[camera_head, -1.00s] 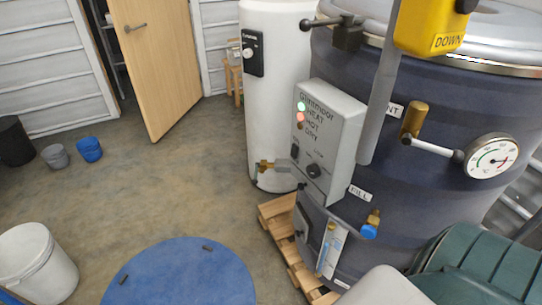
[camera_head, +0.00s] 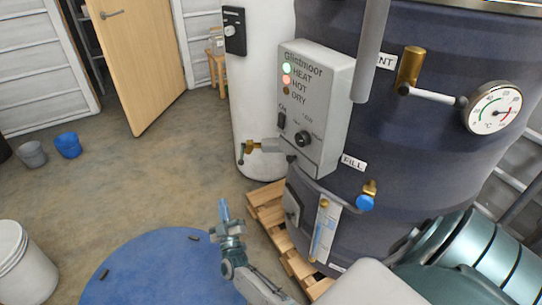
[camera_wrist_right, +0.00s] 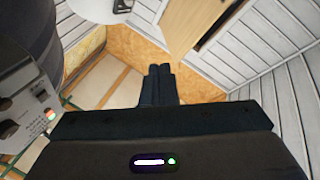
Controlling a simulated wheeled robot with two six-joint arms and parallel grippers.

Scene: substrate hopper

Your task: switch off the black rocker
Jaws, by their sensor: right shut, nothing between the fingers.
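The black rocker (camera_head: 282,121) sits under the ON label on the front of the grey control box (camera_head: 320,95), left of a round black knob (camera_head: 303,138). Which way the rocker is tipped is too small to tell. My right gripper (camera_head: 224,208) is shut and empty, pointing up, below and to the left of the box and apart from it. In the right wrist view its shut fingers (camera_wrist_right: 160,85) point into free space, and the control box (camera_wrist_right: 22,95) shows at the left edge. My left gripper is not in view.
The box is on a dark drum (camera_head: 430,140) standing on a wooden pallet (camera_head: 268,208). A brass valve (camera_head: 252,147) projects left of the box. A blue-handled fill tap (camera_head: 366,200) is below right. A grey pipe (camera_head: 372,50) hangs beside the box.

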